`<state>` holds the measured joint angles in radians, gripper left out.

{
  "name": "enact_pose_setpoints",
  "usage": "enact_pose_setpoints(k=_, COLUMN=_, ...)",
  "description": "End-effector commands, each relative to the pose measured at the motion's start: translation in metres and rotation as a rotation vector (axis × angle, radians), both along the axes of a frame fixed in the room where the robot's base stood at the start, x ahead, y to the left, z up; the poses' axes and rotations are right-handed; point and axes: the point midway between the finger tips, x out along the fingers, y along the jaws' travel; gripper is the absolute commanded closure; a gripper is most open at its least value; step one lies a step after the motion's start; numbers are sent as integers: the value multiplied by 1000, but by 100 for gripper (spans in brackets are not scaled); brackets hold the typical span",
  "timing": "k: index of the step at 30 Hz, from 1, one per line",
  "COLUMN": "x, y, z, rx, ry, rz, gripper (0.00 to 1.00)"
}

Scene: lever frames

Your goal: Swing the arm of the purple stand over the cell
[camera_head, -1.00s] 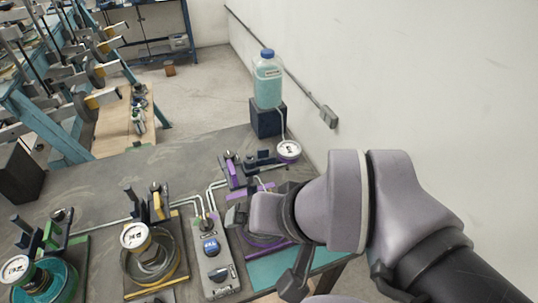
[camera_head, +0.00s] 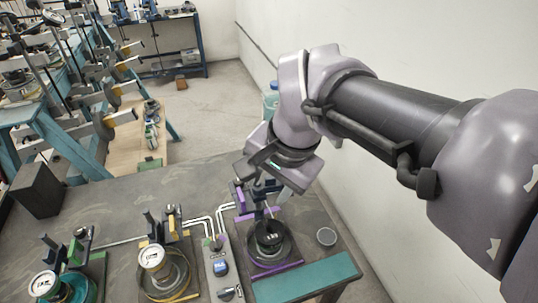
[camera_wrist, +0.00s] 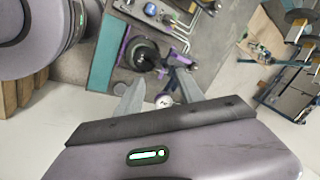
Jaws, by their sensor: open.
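The purple stand (camera_head: 241,196) stands on the table near its right end, partly hidden by my gripper (camera_head: 266,193). Its dark round cell (camera_head: 268,237) sits in front of it, open on top in the head view; it also shows in the wrist view (camera_wrist: 143,55). The white dial (camera_wrist: 164,99) on the stand's arm shows between my fingers in the wrist view, off to the side of the cell. My gripper is open, its fingers pointing down on either side of the dial. I cannot tell whether they touch it. My wrist hides the dial in the head view.
A yellow stand (camera_head: 173,222) and a green stand (camera_head: 78,246) stand to the left, dials over their cells. A grey box with a blue knob (camera_head: 221,268) is between. A small round dish (camera_head: 326,237) lies right. The blue-capped bottle (camera_head: 270,99) is behind my arm.

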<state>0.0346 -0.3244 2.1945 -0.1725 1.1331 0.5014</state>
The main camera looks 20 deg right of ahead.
Motion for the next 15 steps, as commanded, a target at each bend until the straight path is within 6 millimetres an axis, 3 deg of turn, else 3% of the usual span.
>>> enact_pose_setpoints(k=1, x=30, y=-9, z=42, rx=21, ry=82, rz=-138, gripper=65)
enact_pose_setpoints(k=3, x=69, y=-22, z=56, rx=40, ry=182, rz=-360, gripper=65)
enact_pose_setpoints(k=6, x=111, y=-38, z=58, rx=42, ry=278, rz=-616, gripper=65)
enact_pose_setpoints(k=10, x=135, y=-49, z=47, rx=35, ry=332, rz=-791, gripper=65)
enact_pose_setpoints(k=15, x=137, y=-50, z=14, rx=32, ry=341, rz=-819, gripper=65)
